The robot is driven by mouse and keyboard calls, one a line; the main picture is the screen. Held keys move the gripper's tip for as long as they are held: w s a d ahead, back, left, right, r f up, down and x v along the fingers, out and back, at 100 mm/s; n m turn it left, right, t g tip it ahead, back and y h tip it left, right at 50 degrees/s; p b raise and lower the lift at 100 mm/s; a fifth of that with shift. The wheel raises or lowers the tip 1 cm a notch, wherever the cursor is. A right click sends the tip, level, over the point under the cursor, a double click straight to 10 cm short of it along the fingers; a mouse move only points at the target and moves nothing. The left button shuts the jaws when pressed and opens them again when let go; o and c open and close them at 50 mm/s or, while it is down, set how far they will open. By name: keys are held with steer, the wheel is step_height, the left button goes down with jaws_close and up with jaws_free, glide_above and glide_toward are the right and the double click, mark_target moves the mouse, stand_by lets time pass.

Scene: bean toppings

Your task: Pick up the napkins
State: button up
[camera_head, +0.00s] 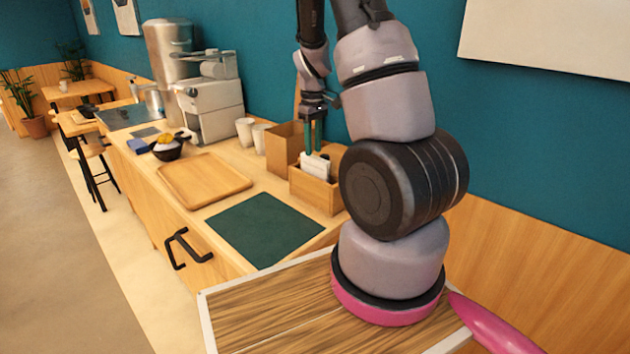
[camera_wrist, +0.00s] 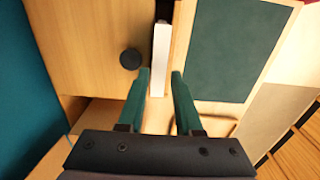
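The white napkins (camera_head: 316,163) stand upright in a small open wooden box (camera_head: 318,194) on the counter, beside a taller wooden box (camera_head: 284,146). My gripper (camera_head: 314,148) points down, with its green fingertips at the napkins' top edge. In the wrist view, my gripper (camera_wrist: 160,73) is open, with a gap between its fingers. The white napkins (camera_wrist: 160,50) appear as a narrow strip lined up with that gap. I cannot tell whether the fingertips reach down past their top edge. The lower part of the napkins is hidden by the box.
A dark green mat (camera_head: 265,229) and a wooden tray (camera_head: 163,183) lie on the counter. A dark bowl (camera_head: 167,154) with yellow food, white cups (camera_head: 245,132) and a coffee machine (camera_head: 211,112) stand farther back. The teal wall (camera_head: 265,60) runs close behind the boxes.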

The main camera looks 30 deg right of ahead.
mark_target(315, 158)
steer(key=f, duration=0.5)
steer(key=shift+s+d, duration=0.15)
steer(key=shift+s, duration=0.1)
jaws_close()
stand_by(1.1)
